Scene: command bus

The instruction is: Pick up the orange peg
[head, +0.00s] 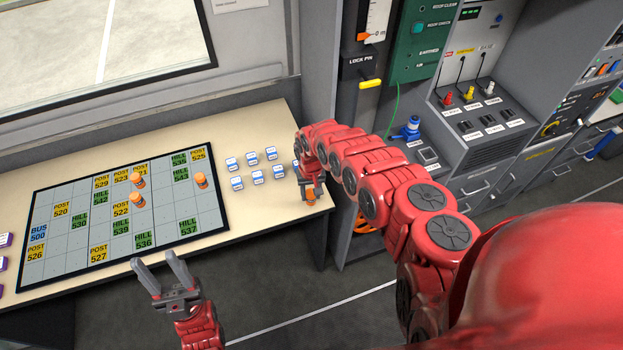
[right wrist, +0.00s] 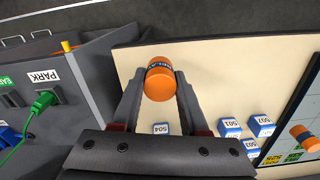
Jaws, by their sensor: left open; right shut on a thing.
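An orange peg (right wrist: 160,80) with a dark lettered band is between the fingers of my right gripper (right wrist: 158,95) in the right wrist view. In the head view my right gripper (head: 310,186) points down at the table's right end, and the orange peg (head: 310,196) shows at its tips. I cannot tell whether the peg touches the table. Other orange pegs stand on the map board: one (head: 201,180) at its right part and two (head: 137,190) near its middle. My left gripper (head: 165,270) is open and empty in front of the table's near edge.
Several blue-and-white blocks (head: 254,177) stand between the map board (head: 60,233) and my right gripper. Purple blocks (head: 4,240) sit at the far left. A grey console (head: 490,130) with drawers and plugs stands right of the table.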

